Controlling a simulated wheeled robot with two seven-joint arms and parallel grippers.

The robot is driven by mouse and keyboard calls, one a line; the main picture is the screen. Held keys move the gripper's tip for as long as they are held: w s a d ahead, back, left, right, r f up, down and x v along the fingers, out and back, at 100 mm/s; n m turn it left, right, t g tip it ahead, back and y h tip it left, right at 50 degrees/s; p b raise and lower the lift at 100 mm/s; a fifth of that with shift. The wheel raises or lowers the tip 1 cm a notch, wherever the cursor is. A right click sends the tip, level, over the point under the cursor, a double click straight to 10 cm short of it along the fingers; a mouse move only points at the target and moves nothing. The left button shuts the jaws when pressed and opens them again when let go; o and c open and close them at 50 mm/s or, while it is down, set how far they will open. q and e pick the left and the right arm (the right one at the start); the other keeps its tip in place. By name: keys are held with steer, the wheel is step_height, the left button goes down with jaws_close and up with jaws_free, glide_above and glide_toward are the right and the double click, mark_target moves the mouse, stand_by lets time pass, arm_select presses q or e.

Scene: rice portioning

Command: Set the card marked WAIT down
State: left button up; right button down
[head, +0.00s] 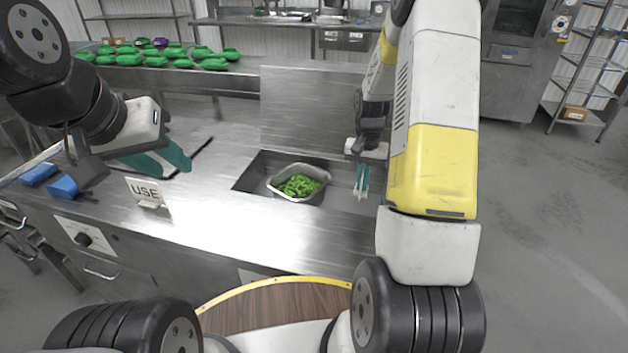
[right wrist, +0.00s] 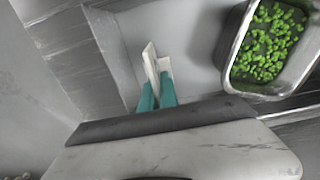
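My right gripper (head: 361,183) hangs over the right end of the sunken well in the counter. In the right wrist view, its teal fingers (right wrist: 156,88) are closed on a thin white card (right wrist: 150,64), seen nearly edge-on with its small white foot. No lettering shows on it, so I cannot read WAIT. The card is to the right of the rice pan in the head view and looks held above the well floor. My left gripper (head: 176,170) is over the left part of the counter, its teal fingers apart and empty.
A white card marked USE (head: 145,190) stands on the counter's front left. A metal pan (head: 271,184) of green pieces sits in the well, near the right gripper. Blue blocks (head: 64,187) lie at the left edge. Green items (head: 214,64) line the back shelf. The front middle counter is bare.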

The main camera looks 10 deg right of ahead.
step_height(320, 180, down, 9)
steer(key=shift+f, duration=0.1)
stand_by(0.3)
steer(key=shift+f, duration=0.1)
steer(key=c, duration=1.6)
jaws_free()
